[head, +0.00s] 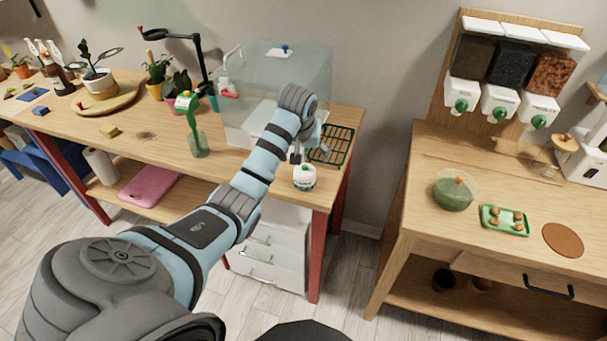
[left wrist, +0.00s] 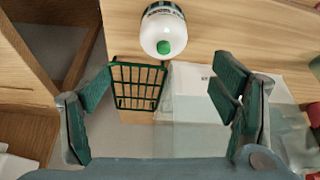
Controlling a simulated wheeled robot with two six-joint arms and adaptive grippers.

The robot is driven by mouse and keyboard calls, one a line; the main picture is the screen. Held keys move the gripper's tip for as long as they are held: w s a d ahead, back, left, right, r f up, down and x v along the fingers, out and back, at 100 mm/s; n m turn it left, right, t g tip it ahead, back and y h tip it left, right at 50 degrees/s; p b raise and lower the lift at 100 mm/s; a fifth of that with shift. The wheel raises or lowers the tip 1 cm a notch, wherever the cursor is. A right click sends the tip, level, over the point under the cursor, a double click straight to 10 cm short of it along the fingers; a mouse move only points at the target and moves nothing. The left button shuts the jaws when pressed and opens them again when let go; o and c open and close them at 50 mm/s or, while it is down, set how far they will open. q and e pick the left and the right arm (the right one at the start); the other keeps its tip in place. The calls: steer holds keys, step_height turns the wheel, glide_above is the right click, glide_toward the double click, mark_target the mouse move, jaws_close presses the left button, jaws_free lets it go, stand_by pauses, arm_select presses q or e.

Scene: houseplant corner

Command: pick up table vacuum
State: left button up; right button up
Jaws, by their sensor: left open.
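The table vacuum (head: 304,178) is a small white round unit with a green button on top and a dark band with lettering. It stands near the right front corner of the long wooden table. In the left wrist view the vacuum (left wrist: 163,28) is at the top centre, beyond the fingertips and not between them. My left gripper (head: 303,150) is just above and behind it in the head view, partly hidden by its own wrist. In the left wrist view the gripper (left wrist: 162,88) is wide open and empty. My right gripper is not in view.
A green wire rack (head: 331,146) lies close behind the vacuum; it also shows in the left wrist view (left wrist: 138,86). A clear box (head: 318,75) stands behind my wrist. A glass with a green brush (head: 198,143) stands left. The table's right edge is close to the vacuum.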

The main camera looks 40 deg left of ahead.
mark_target(304, 170)
arm_select(q)
steer(key=x, duration=0.3)
steer(key=s+b+x, duration=0.1)
steer(key=x, duration=0.3)
steer(key=b+x, duration=0.1)
steer(key=x, duration=0.3)
steer(key=shift+f, duration=0.45)
steer(key=shift+r, duration=0.1)
steer(key=c, duration=1.4)
steer(key=shift+r, duration=0.1)
step_height(304, 170, up, 20)
steer(key=p, duration=0.2)
steer(key=o, duration=0.7)
steer(key=c, duration=0.4)
